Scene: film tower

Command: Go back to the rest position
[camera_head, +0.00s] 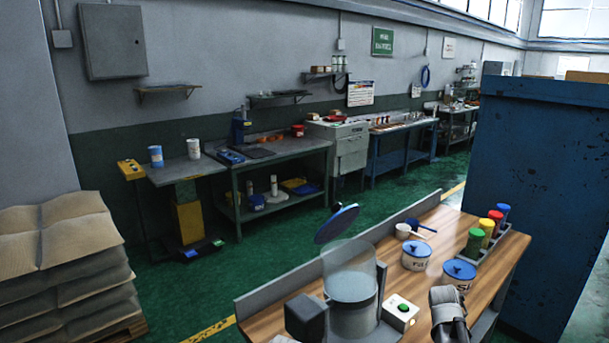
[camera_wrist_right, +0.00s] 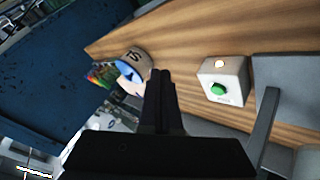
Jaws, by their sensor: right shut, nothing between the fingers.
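My right gripper (camera_head: 448,312) is at the front of the wooden table (camera_head: 405,283), beside the button box (camera_head: 400,313). Its two dark fingers are shut together and empty in the right wrist view (camera_wrist_right: 163,78). The button box, with its green button, also shows there (camera_wrist_right: 218,82), to the right of the fingers and apart from them. My left gripper is in neither view.
A clear cylinder machine (camera_head: 352,287) with its blue lid tilted open stands left of the button box. Blue-lidded tubs (camera_head: 416,255), a scoop (camera_head: 404,231) and a tray of coloured canisters (camera_head: 475,243) are farther back. A blue cabinet (camera_head: 540,190) stands at right.

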